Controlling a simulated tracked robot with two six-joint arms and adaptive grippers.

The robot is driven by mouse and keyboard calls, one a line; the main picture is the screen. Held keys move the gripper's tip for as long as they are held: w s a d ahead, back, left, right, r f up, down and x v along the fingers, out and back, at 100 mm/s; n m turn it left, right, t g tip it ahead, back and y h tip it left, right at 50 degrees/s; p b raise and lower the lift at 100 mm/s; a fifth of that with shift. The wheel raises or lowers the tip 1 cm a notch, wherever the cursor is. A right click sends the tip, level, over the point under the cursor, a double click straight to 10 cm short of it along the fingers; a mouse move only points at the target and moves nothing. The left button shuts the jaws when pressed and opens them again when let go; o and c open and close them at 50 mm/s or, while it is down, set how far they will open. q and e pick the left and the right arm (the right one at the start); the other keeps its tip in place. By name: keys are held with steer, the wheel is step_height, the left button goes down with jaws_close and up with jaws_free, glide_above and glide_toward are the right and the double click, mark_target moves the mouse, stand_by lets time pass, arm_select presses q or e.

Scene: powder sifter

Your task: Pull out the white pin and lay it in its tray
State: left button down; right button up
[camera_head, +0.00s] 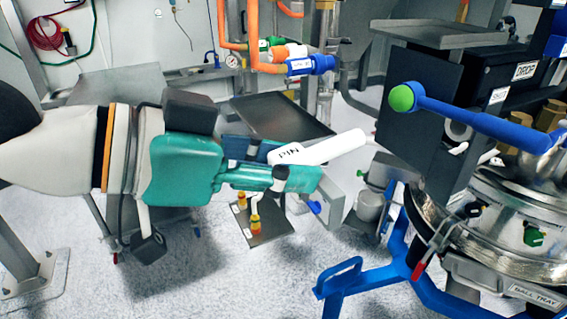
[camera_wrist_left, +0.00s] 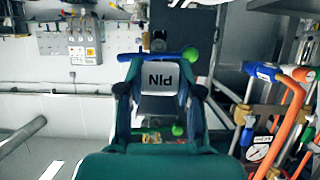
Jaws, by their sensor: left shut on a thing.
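The white pin (camera_head: 335,146), a thick white rod with a dark "Pin" label, is held in my left gripper (camera_head: 298,166). The gripper's teal fingers are shut around its labelled end. The pin's free end points right, towards the sifter, and looks clear of it in the head view. In the left wrist view the labelled white end (camera_wrist_left: 160,80) sits between the fingers of the left gripper (camera_wrist_left: 160,68). A dark flat tray (camera_head: 270,112) lies behind the gripper; I cannot read a label on it. My right gripper is not seen.
The round steel sifter (camera_head: 520,225) stands at the right, with a blue lever with a green ball (camera_head: 402,98) above it. A blue frame (camera_head: 365,285) is in front. A small plate (camera_head: 272,232) with yellow-orange pieces is below the gripper. Orange hoses (camera_head: 262,62) hang behind.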

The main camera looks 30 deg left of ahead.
arm_select(q)
steer(key=p, duration=1.3)
glide_toward(406, 35)
steer(key=shift+f+v, duration=0.2)
steer(key=shift+v, duration=0.7)
steer(key=shift+f+v, duration=0.15)
steer(key=shift+v, duration=0.75)
steer(key=shift+s+a, duration=0.1)
steer(key=shift+a, duration=0.05)
steer(key=shift+w+d, duration=1.3)
steer(key=shift+w, duration=0.45)
steer(key=shift+w+d, duration=1.25)
steer(key=shift+w, duration=0.55)
steer(key=shift+w+d, duration=1.3)
steer(key=shift+w, duration=0.45)
steer(key=shift+f, duration=0.3)
steer(key=shift+f+b, duration=0.85)
steer(key=shift+f, duration=0.2)
